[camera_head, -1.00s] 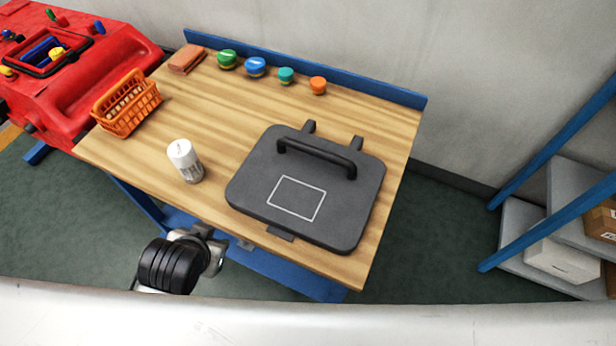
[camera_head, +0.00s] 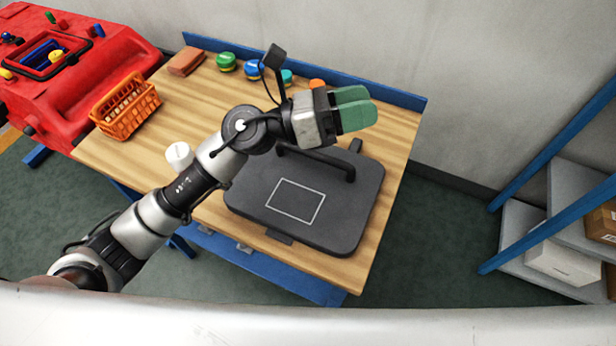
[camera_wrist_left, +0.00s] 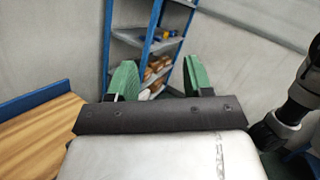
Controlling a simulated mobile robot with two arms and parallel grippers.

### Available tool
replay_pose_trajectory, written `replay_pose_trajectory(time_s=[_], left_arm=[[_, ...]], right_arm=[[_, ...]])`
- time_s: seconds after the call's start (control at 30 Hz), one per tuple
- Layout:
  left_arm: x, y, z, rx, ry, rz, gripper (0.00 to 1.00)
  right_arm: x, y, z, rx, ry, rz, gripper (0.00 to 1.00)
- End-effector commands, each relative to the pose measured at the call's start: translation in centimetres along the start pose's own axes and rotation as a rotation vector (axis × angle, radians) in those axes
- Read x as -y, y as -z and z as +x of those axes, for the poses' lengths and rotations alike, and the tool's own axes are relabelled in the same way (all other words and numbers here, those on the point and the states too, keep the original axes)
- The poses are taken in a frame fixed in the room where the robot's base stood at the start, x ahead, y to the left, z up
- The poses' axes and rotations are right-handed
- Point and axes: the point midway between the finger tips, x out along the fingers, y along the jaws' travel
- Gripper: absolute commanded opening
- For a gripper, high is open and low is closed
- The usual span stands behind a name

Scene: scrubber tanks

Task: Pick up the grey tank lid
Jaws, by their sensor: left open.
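The grey tank lid (camera_head: 338,216) lies flat on the wooden workbench (camera_head: 215,107). It is dark grey, with a raised black bar handle (camera_head: 335,163) near its far edge and a pale rectangle outline on top. The gripper does not appear to touch the lid. My right gripper is not in view.
A white canister (camera_head: 179,156), partly behind my arm, and an orange basket (camera_head: 125,105) stand on the bench's left. Several coloured caps and a brown block (camera_head: 186,61) line the back edge. A red machine (camera_head: 75,75) stands left, a blue-framed shelf (camera_head: 550,235) right.

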Motion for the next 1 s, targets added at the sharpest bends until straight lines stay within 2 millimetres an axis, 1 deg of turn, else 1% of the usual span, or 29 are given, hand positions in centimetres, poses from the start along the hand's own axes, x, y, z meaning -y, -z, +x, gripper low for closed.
replay_pose_trajectory(time_s=[0.03,0.07,0.1,0.17,0.2,0.27,0.3,0.4,0.43,0.5,0.6,0.67,0.83,1.0], left_arm=[[-0.5,1.3,0.3,-0.161,0.036,0.138,0.51],[-0.9,2.2,0.2,-0.259,0.058,0.215,0.51],[-1.6,3.4,-0.2,-0.390,0.083,0.311,0.51],[-3.0,4.8,-1.2,-0.583,0.114,0.440,0.51],[-4.2,5.5,-2.3,-0.708,0.129,0.512,0.51],[-5.8,6.0,-4.0,-0.880,0.146,0.603,0.51],[-6.9,6.2,-5.2,-0.983,0.153,0.647,0.51],[-9.0,5.8,-7.9,-1.191,0.160,0.725,0.51],[-9.5,5.6,-8.5,-1.238,0.161,0.738,0.51],[-10.3,5.3,-9.7,-1.321,0.162,0.759,0.51],[-10.9,5.4,-10.4,-1.380,0.163,0.769,0.51],[-11.2,6.1,-10.4,-1.391,0.165,0.768,0.51],[-12.0,8.6,-9.8,-1.388,0.165,0.767,0.51],[-12.5,10.1,-9.5,-1.386,0.164,0.770,0.51]], right_arm=[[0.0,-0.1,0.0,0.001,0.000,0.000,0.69],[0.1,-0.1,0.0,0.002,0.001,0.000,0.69],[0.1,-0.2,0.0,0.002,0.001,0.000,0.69],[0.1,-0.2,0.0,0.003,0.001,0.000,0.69],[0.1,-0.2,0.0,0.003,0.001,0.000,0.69],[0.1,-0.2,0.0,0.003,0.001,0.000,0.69],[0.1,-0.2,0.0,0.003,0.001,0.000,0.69],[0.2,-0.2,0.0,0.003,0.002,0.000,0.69],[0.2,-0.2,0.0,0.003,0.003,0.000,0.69],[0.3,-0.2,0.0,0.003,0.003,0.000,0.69],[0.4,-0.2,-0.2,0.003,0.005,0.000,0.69],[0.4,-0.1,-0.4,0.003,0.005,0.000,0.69],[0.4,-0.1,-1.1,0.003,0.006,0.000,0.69],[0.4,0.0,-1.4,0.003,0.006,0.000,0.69]])
